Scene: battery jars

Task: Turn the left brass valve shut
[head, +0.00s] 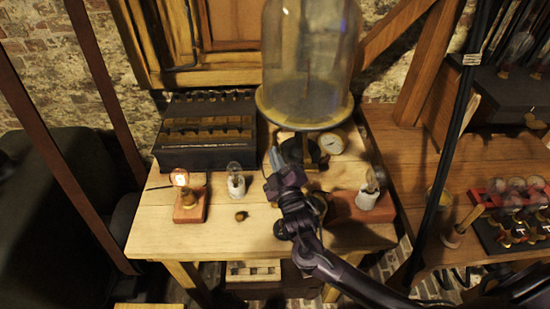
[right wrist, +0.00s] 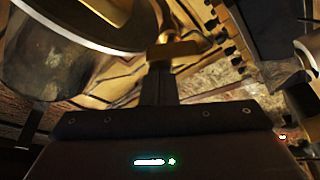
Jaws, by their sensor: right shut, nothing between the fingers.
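My right gripper (head: 274,160) reaches in from the lower right, under the front left of the bell jar's round plate (head: 268,112). Its fingers are shut with nothing between them. In the right wrist view a brass-coloured piece (right wrist: 178,49) sits right at the tips of the dark fingers (right wrist: 160,75). It may be the left valve's handle. I cannot tell whether the fingers touch it. In the head view the gripper and plate hide the valve. My left gripper is not in view.
The glass bell jar (head: 310,55) stands above the wooden table (head: 160,230). A round gauge (head: 332,143) is below it at right. A lit bulb (head: 181,178), a clear bulb (head: 236,182) and a dark ribbed box (head: 205,153) are at left. A red block (head: 345,208) is at right.

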